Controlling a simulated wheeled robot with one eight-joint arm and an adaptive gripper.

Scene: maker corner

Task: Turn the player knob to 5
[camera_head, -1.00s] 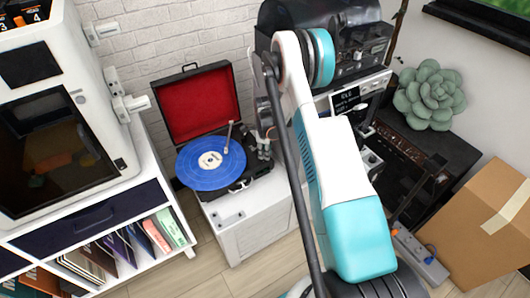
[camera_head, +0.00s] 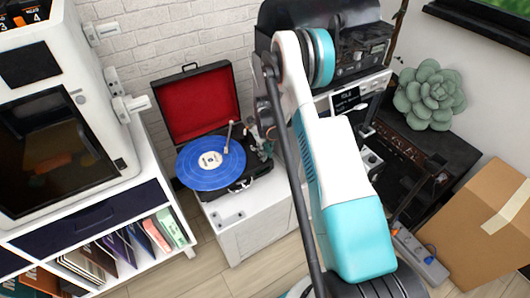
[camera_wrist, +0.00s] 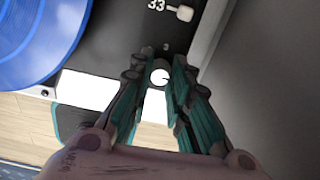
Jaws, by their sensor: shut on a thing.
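The record player (camera_head: 247,184) is a black case with a red-lined open lid and a blue record (camera_head: 205,165). In the wrist view, the player's black deck (camera_wrist: 120,35) shows, with part of the blue record (camera_wrist: 35,40) at the upper left. The small round knob (camera_wrist: 160,76), with a pale top and a dark mark, sits between my fingertips. A small figure, seemingly a 3, is printed just above it. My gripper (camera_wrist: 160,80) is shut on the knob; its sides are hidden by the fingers. In the head view, my gripper (camera_head: 262,150) is at the player's right edge, mostly behind my arm.
A speed lever (camera_wrist: 183,13) marked 33 lies above the knob in the wrist view. The tonearm (camera_head: 228,135) stands close left of my gripper. A white cabinet (camera_head: 235,240) bears the player. A dark machine (camera_head: 365,50) and a succulent (camera_head: 430,95) stand to the right.

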